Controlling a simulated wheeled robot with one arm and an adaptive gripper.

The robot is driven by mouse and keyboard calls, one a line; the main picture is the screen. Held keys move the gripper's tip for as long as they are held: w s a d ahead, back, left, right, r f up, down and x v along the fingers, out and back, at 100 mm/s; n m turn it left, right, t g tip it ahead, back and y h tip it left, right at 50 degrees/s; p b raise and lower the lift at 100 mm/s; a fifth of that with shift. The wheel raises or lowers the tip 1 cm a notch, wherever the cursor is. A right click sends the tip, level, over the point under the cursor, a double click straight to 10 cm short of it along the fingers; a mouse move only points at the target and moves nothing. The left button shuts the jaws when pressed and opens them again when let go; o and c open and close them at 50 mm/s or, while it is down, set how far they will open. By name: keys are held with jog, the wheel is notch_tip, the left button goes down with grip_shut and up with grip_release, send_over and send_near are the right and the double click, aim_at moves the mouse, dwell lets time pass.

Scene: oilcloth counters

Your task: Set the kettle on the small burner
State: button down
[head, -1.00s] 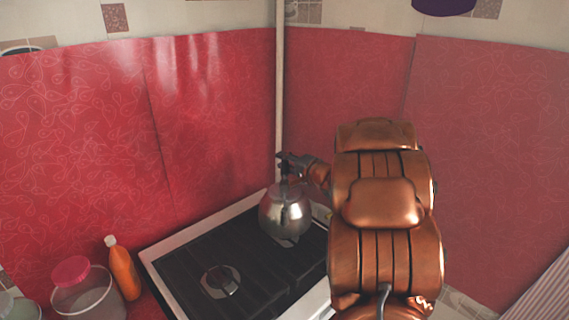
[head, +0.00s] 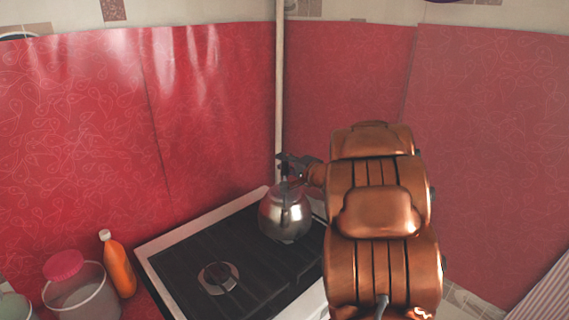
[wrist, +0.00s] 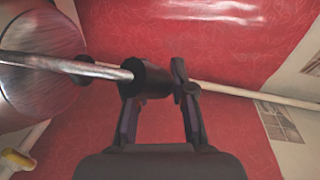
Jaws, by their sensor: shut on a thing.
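The shiny steel kettle (head: 285,214) is upright over the far right part of the dark stove top (head: 200,255). I cannot tell whether its base touches the stove. My gripper (head: 291,164) is at the top of the kettle, shut on its handle. In the wrist view, my gripper (wrist: 162,82) has its fingers around the black grip (wrist: 147,77) of the handle, and the kettle body (wrist: 38,65) is at the left. A burner (head: 218,278) shows bare at the front left of the stove. The kettle and my arm hide the stove's far right part.
Red oilcloth walls (head: 215,110) meet in a corner behind, with a pale pipe (head: 279,90). The stove's left part is clear.

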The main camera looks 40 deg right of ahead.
jog(key=shift+f, duration=0.45)
dwell(0.4)
jog(key=c, duration=0.9)
grip_release()
jog(key=shift+f, duration=0.1)
jog(key=shift+s, duration=0.1)
jog(key=s+r, duration=0.1)
jog(key=s, duration=1)
jog(key=shift+s+d+r, duration=0.35)
jog(key=shift+d+r, duration=0.05)
jog(key=shift+d, duration=0.05)
